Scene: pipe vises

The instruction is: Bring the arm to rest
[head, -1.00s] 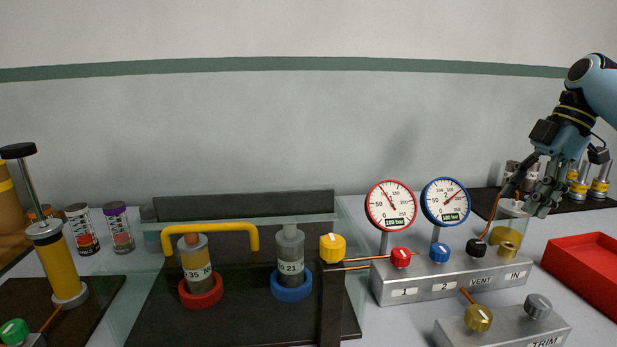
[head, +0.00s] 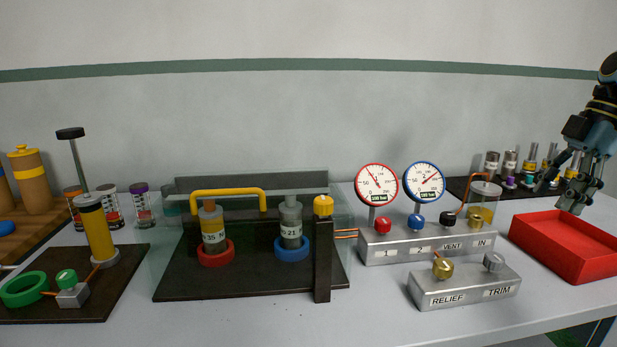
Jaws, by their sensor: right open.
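My right gripper (head: 568,188) hangs at the right edge of the head view, fingers pointing down and apart, with nothing between them. It is in the air above and behind the red tray (head: 560,262), to the right of the valve block with the dials. Part of my right arm runs out of the picture at the right. My left gripper is not in view.
The valve block (head: 405,252) carries two dials and coloured knobs. A smaller block (head: 462,289) labelled RELIEF and TRIM stands in front. Two vises with red (head: 216,254) and blue (head: 292,250) rings stand behind a clear shield. Several fittings stand on a dark mat (head: 457,187) near my gripper.

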